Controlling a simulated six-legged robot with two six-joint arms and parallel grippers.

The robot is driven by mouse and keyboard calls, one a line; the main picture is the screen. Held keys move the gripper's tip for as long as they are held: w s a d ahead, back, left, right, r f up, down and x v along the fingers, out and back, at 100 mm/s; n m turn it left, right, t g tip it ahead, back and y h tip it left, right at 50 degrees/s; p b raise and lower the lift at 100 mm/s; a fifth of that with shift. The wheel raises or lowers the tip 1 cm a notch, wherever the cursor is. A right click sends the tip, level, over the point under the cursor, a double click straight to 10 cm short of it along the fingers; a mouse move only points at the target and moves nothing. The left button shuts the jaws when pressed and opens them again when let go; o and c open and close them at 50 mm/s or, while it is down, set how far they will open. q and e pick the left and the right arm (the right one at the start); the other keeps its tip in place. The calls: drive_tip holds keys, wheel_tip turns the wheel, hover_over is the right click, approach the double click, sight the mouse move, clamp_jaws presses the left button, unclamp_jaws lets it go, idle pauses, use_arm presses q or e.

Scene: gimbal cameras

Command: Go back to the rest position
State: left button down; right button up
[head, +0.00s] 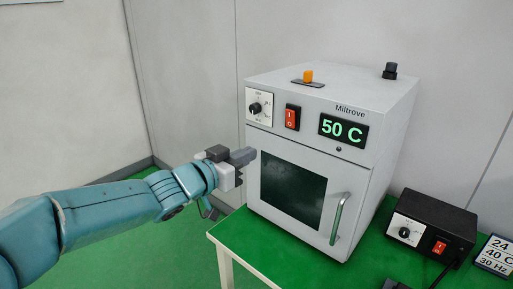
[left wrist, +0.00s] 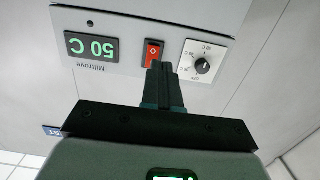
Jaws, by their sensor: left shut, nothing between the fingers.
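My left gripper (head: 243,157) reaches in from the left in the head view. Its fingers are shut with nothing between them, beside the left part of the oven's front, below the knob and red switch. In the left wrist view the shut fingertips (left wrist: 159,70) show in front of the panel, which appears upside down. The white oven (head: 392,110) has a dark window and its door is closed. Its display (head: 343,131) reads 50 C. The red switch (head: 292,117) and the dial knob (head: 255,108) are left of the display. My right gripper is not in view.
The oven stands on a green-topped table (head: 285,262). A black control box (head: 432,222) with a knob and red switch is at the right, next to a card (head: 496,254) reading 24, 40 C, 30 Hz. Open floor lies left of the table.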

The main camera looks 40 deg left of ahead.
use_arm(q)
drive_tip(key=shift+s+f, duration=0.2)
drive_tip(key=shift+s, duration=0.25)
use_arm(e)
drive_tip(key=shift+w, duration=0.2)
use_arm(q)
drive_tip(key=shift+w, duration=0.1)
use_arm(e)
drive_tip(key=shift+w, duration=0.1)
